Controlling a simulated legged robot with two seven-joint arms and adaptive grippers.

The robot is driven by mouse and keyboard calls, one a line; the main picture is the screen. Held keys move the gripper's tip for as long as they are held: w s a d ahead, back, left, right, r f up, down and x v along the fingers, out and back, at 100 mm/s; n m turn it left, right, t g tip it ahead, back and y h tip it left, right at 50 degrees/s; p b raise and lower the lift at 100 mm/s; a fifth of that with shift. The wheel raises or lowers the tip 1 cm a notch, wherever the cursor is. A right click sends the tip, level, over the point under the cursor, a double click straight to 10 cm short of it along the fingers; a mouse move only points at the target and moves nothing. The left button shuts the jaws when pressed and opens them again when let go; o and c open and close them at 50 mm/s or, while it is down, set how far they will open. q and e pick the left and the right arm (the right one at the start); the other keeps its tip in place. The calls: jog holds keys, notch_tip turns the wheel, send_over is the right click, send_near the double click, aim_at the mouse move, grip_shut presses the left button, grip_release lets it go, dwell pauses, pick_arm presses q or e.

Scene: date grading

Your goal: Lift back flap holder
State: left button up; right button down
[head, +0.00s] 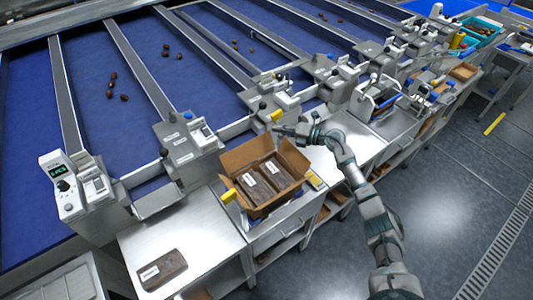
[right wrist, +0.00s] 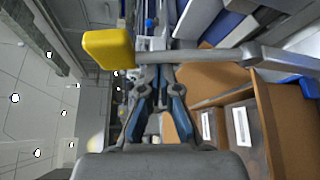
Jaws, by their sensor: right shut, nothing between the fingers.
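The back flap holder is a grey bar with a yellow end. Its yellow end (head: 276,115) shows behind the carton in the head view, and the bar (right wrist: 205,56) crosses the right wrist view to a large yellow end (right wrist: 108,49). My right gripper (head: 281,129) is shut and empty, close by the yellow end. In the right wrist view its fingers (right wrist: 158,75) reach up to the bar; I cannot tell whether they touch it. The open carton (head: 240,157) holds dark date packs (head: 258,188) with white labels. My left gripper is not in view.
Another yellow-ended holder (head: 228,195) is at the carton's left. A dark labelled pack (head: 162,270) lies on the steel table (head: 205,238) at front left. Grey machine units (head: 188,148) line the blue belts (head: 90,90) behind. The floor at right is clear.

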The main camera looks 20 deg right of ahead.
jog(key=shift+w+d+r+m+t+y+b, duration=0.1)
jog(key=shift+w+d+m+t+y+b, duration=0.15)
jog(key=shift+d+m, duration=0.3)
jog(key=shift+w+d+m+t+y+b, duration=0.15)
jog(key=shift+d+m+y+b, duration=0.15)
jog(key=shift+d+m, duration=0.2)
jog(key=shift+w+d+r+m+t+y+b, duration=0.1)
jog(key=shift+w+d+m+t+y+b, duration=0.15)
jog(key=shift+m, duration=0.25)
jog(key=shift+d+r+m+t+y+b, duration=0.1)
jog(key=shift+d+m+b, duration=0.15)
jog(key=shift+m+b, duration=0.15)
jog(key=shift+d+m, duration=0.35)
jog(key=shift+m, duration=0.1)
jog(key=shift+d+t, duration=0.1)
jog(key=shift+t, duration=0.15)
